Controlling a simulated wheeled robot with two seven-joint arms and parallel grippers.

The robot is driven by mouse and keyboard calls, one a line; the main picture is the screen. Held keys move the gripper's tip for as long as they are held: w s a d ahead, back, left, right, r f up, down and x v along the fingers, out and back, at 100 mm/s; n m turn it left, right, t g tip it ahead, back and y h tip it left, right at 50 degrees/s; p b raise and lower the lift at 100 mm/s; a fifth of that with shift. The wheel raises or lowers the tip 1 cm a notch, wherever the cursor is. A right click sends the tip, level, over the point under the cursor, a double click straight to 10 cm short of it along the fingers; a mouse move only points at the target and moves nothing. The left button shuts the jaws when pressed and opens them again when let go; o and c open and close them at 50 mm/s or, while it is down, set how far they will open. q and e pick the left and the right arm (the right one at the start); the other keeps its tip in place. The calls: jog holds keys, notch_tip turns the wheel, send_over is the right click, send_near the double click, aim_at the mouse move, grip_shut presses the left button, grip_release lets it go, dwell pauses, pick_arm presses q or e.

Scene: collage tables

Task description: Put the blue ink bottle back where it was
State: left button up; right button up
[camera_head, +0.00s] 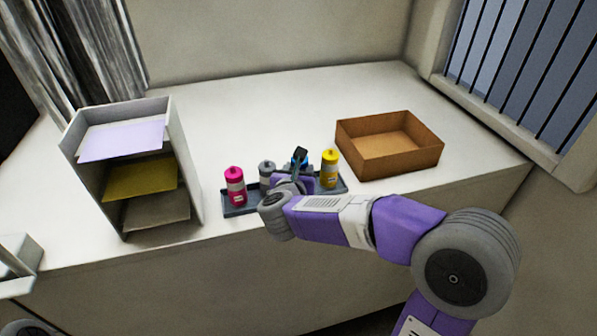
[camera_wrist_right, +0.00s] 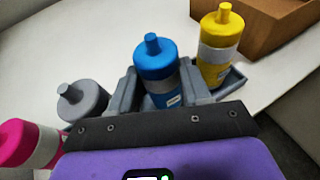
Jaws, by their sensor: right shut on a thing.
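The blue ink bottle (camera_wrist_right: 160,75) stands between the two grey fingers of my right gripper (camera_wrist_right: 157,92) in the right wrist view. The gripper is shut on it. In the head view only a small blue part (camera_head: 300,162) shows behind my right gripper (camera_head: 297,172). The bottle is at the dark grey rack (camera_head: 238,210), between a grey bottle (camera_head: 266,170) and a yellow bottle (camera_head: 329,170). I cannot tell whether its base touches the rack. A magenta bottle (camera_head: 235,186) stands at the rack's left end. My left gripper is not clearly visible.
A brown open box (camera_head: 378,165) sits right of the rack, looking empty. A grey shelf unit (camera_head: 187,178) with coloured sheets stands to the left. A pale grey object (camera_head: 20,255) is at the left edge. The white table (camera_head: 240,110) is clear behind the rack.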

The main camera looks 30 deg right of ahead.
jog(key=shift+f, duration=0.1)
jog(key=o, duration=1)
jog(key=shift+s+a+r, duration=0.15)
jog(key=shift+a+r, duration=0.05)
jog(key=shift+r, duration=0.05)
jog(key=p+v, duration=0.1)
jog(key=v, duration=1)
jog(key=shift+s+a+r, duration=0.1)
jog(key=shift+s+a, duration=0.05)
jog(key=shift+s, duration=0.05)
